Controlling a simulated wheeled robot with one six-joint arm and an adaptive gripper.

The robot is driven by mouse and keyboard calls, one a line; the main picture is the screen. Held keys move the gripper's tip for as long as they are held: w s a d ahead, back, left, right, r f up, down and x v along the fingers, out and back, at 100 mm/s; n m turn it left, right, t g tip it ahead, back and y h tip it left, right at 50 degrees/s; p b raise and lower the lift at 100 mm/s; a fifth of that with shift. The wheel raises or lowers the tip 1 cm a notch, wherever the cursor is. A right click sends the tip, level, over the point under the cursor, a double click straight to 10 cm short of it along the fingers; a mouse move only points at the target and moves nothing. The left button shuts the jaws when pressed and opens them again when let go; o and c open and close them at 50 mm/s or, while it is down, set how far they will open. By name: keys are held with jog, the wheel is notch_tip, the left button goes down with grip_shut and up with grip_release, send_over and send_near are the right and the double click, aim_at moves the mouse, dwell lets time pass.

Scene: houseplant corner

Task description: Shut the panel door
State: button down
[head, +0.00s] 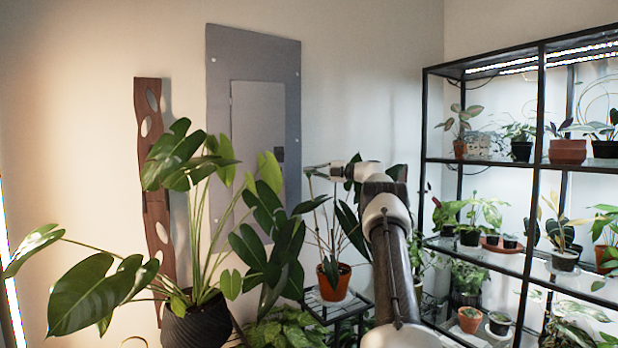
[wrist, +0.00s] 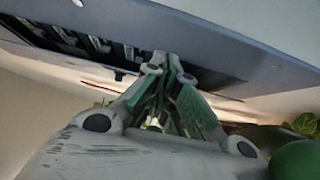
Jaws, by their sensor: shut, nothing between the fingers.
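The grey electrical panel (head: 293,120) is mounted on the back wall. Its door (head: 257,110) is a lighter rectangle with a small dark latch (head: 280,154) on its right side, and from here it looks nearly flat against the frame. In the wrist view the panel frame (wrist: 215,42) crosses the top, and a dark opening with a row of breakers (wrist: 95,44) shows, so the door is not fully shut. My gripper (head: 311,171) is just right of the panel's edge in the head view. Its fingertips (wrist: 168,66) are together and empty, close to the opening.
A large potted monstera (head: 195,322) stands before the panel's lower left, with leaves across its lower part. A terracotta-potted plant (head: 333,282) sits on a black stand below my gripper. A black plant shelf (head: 533,180) fills the right side. A wooden wall piece (head: 158,235) hangs left.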

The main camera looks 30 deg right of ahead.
jog(key=s+a+r+m+t, duration=0.2)
jog(key=s+a+r, duration=0.8)
jog(key=a+r, duration=0.3)
jog(key=s+f+m+t+h, duration=0.1)
jog(key=s+f+m+h, duration=0.35)
jog(key=f, duration=1.05)
jog(key=w+n+h, duration=0.1)
jog(key=w+h, duration=0.1)
jog(key=w, duration=1)
jog(key=shift+a+r+n+t, duration=0.15)
jog(key=shift+a+n+t, duration=0.15)
jog(key=shift+a+n, duration=0.05)
